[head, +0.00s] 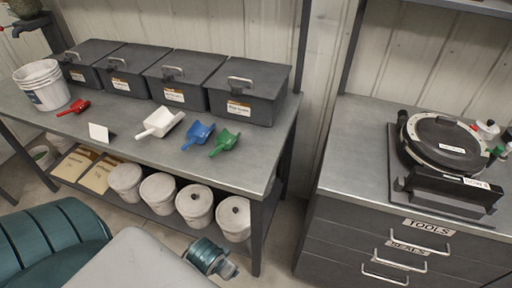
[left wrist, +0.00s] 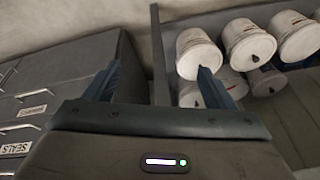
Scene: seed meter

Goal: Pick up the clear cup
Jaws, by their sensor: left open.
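I cannot make out a clear cup in either view. My left gripper (head: 226,268) is at the bottom of the head view, in front of the bench's right end and below its top. In the left wrist view, my left gripper (left wrist: 158,78) has its two fingers spread apart, with nothing between them. It is apart from the bench and the cabinet. My right gripper is not in view.
The steel bench (head: 235,158) carries dark lidded bins (head: 250,95), stacked white buckets (head: 45,90), a white card (head: 100,132) and red, white, blue and green scoops (head: 224,142). Lidded buckets (head: 195,205) stand below. A drawer cabinet (head: 340,240) carries a round black device (head: 445,140).

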